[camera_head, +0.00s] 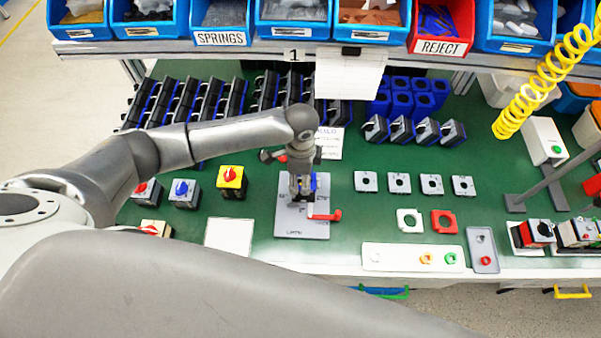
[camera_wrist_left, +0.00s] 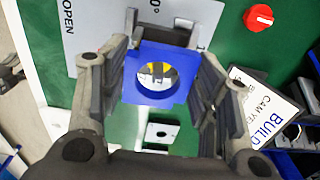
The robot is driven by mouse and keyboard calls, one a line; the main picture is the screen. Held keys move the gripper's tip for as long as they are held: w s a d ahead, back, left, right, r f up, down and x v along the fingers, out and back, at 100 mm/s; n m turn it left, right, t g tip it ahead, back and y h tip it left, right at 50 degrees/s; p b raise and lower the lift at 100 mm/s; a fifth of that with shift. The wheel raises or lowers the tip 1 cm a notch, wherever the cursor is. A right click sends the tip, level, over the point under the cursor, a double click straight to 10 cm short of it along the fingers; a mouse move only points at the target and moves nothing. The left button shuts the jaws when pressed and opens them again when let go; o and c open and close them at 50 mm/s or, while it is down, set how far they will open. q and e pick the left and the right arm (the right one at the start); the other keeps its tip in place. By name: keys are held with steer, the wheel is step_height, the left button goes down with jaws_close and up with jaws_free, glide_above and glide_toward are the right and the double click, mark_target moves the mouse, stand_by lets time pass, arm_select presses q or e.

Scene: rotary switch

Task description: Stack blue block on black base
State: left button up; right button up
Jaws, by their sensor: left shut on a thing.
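My left gripper (camera_head: 302,190) is over the grey fixture plate (camera_head: 290,228) in the middle of the bench. It is shut on the blue block (camera_head: 314,182). In the left wrist view the blue block (camera_wrist_left: 137,88), square with a round hole, sits between the two dark fingers. A dark part (camera_wrist_left: 150,36) shows past the block's far edge on the plate; it may be the black base, mostly hidden. I cannot tell whether the block touches it. My right gripper is out of view.
More blue blocks (camera_head: 403,103) and rows of black-and-blue parts stand at the back. Several grey square plates (camera_head: 400,183) lie to the right. Switches with knobs (camera_head: 185,192) stand at the left.

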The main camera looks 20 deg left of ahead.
arm_select(q)
steer(key=shift+f, duration=0.45)
steer(key=o, duration=1)
steer(key=shift+o, duration=0.3)
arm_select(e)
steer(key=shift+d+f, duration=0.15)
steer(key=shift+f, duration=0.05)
arm_select(q)
step_height(320, 180, up, 12)
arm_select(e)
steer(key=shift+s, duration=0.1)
